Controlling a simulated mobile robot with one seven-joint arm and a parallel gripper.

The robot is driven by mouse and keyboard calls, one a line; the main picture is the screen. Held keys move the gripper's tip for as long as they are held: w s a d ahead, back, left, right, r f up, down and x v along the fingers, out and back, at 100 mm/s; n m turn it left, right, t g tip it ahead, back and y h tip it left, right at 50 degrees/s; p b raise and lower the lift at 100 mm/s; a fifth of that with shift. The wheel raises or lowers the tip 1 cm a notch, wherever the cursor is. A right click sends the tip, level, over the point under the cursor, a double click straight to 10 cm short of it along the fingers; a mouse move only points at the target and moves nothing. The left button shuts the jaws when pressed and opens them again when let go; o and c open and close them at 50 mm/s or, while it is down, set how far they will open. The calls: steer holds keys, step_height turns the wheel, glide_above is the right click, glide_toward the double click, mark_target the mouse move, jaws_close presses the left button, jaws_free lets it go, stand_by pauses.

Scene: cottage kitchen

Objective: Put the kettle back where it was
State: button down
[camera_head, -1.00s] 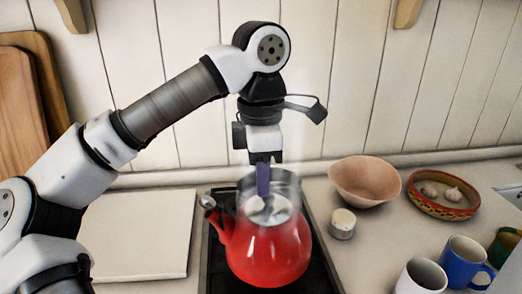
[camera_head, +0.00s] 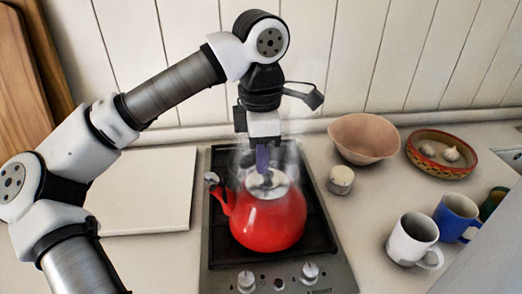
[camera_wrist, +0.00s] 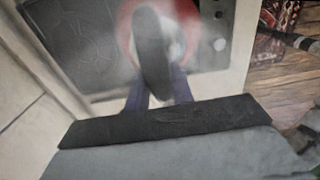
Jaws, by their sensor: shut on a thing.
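The red kettle (camera_head: 268,222) is upright on or just above the black hob (camera_head: 218,245), with its spout to the left. I cannot tell whether its base touches the hob. My gripper (camera_head: 266,172) comes down from above and is shut on the kettle's dark handle. In the wrist view the dark handle (camera_wrist: 152,55) stands between the purple fingers of my gripper (camera_wrist: 158,90), with part of the red body (camera_wrist: 126,22) behind it. Pale steam blurs the lid and handle.
A white board (camera_head: 150,190) lies left of the hob. To the right are a small jar (camera_head: 341,180), a pink bowl (camera_head: 364,139), a patterned bowl (camera_head: 440,170) with garlic, a white mug (camera_head: 413,238) and a blue mug (camera_head: 456,217). Two knobs (camera_head: 310,271) sit at the hob's front.

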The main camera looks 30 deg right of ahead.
steer(key=c, duration=1.2)
jaws_free()
step_height(320, 180, up, 12)
steer(key=shift+r, duration=0.25)
